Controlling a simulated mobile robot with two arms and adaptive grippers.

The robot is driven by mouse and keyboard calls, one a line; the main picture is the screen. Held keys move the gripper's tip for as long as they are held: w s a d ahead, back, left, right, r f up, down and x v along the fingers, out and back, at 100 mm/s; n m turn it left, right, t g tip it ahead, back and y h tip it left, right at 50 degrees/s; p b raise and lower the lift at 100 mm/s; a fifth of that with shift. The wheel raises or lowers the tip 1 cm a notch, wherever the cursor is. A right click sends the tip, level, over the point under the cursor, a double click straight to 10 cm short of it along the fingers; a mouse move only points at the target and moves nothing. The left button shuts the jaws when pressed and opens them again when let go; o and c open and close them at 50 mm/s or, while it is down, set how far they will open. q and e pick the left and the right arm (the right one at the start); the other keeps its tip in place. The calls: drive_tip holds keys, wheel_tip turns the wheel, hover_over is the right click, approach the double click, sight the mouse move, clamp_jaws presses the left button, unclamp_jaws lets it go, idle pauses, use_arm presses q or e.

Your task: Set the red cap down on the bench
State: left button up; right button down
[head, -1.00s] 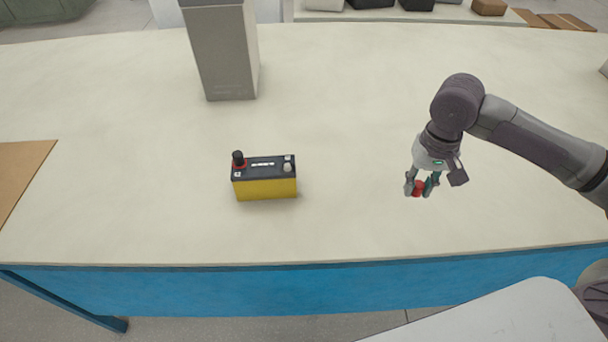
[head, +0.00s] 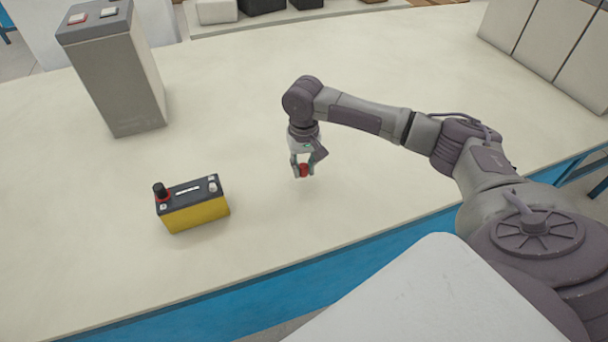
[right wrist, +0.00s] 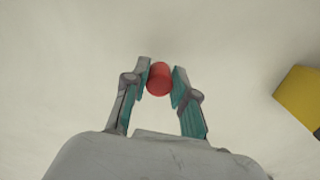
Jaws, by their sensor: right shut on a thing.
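The red cap (head: 304,171) is between the fingertips of my right gripper (head: 304,168), which is shut on it. In the right wrist view the cap (right wrist: 159,79) shows as a small red cylinder between the two fingers of the gripper (right wrist: 160,82). The pale bench (head: 265,215) lies below. The cap seems close above the bench top, but I cannot tell the exact gap. My left gripper is not in view.
A yellow battery (head: 197,212) with a dark top and a black post cap (head: 161,192) stands left of the gripper. Pale tall cells (head: 560,40) stand at the back right. Bench around the gripper is clear.

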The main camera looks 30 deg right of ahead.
sight(304, 171)
drive_tip(key=shift+f, duration=1.7)
drive_tip(key=shift+s+f, duration=0.1)
drive_tip(key=c, duration=0.9)
unclamp_jaws()
wheel_tip(304, 171, up, 12)
drive_tip(key=shift+r, duration=0.15)
